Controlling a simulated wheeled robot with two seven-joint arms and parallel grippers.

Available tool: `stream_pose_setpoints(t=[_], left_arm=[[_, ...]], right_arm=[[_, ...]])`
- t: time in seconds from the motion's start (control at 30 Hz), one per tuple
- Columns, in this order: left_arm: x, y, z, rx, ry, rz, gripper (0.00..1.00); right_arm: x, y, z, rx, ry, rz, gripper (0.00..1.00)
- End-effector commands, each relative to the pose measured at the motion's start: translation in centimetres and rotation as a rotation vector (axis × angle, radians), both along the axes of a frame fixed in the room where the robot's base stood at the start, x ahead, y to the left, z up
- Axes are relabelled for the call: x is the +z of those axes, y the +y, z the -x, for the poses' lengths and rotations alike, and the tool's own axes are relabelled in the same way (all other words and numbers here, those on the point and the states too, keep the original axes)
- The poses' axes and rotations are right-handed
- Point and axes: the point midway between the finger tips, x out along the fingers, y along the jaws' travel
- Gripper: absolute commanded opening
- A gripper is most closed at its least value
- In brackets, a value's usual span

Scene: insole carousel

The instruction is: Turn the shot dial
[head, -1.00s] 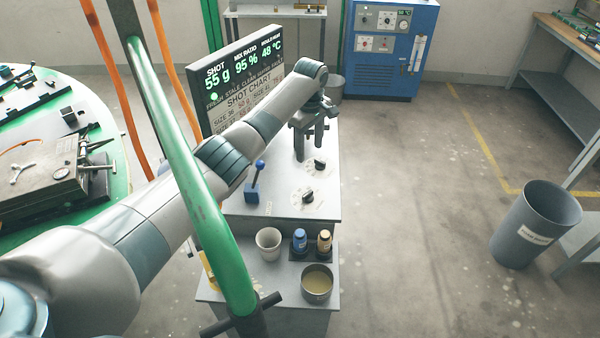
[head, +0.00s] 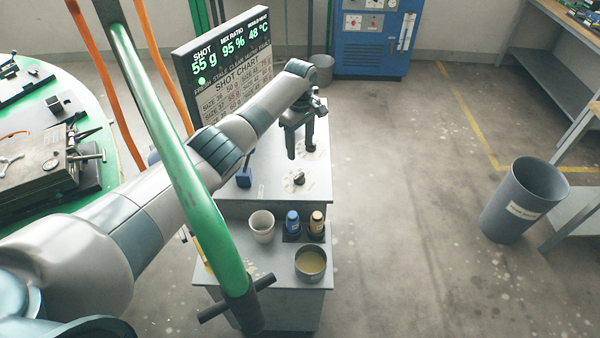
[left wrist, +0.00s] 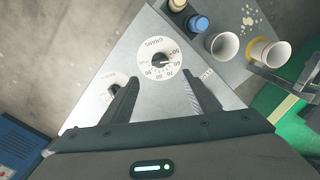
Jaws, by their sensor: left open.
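The shot dial, a dark knob on a round white scale marked GRAMS (left wrist: 158,60), is on the grey cabinet top in the left wrist view. Its pointer sits between 50 and 60. In the head view its black knob (head: 299,178) is near the cabinet's front part. My left gripper (head: 300,154) is open and empty above the cabinet, just behind this dial. In the left wrist view its two fingers (left wrist: 161,82) point toward the dial, apart from it. A second dial (left wrist: 112,93) is partly hidden by one finger. The display (head: 222,55) reads SHOT 55 g. My right gripper is not in view.
A green bar (head: 175,140) with a dark cross handle slants across the foreground. A blue-knobbed lever (head: 244,178) stands left of the dial, partly hidden. A white cup (head: 261,226), two small bottles and a metal bowl (head: 310,263) are on the lower shelf.

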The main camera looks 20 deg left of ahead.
Motion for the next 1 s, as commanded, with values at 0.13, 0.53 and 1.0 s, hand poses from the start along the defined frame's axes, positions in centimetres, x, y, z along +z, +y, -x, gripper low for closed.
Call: stream_pose_setpoints(t=[0.13,0.53,1.0], left_arm=[[-2.6,0.0,0.1,0.000,0.003,-0.003,0.55],[-8.6,0.1,0.0,0.000,0.000,-0.002,0.55],[-12.7,0.1,0.0,0.000,-0.001,-0.003,0.55]], right_arm=[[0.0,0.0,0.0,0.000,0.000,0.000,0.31],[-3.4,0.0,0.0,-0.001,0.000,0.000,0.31],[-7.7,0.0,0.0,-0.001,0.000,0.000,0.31]])
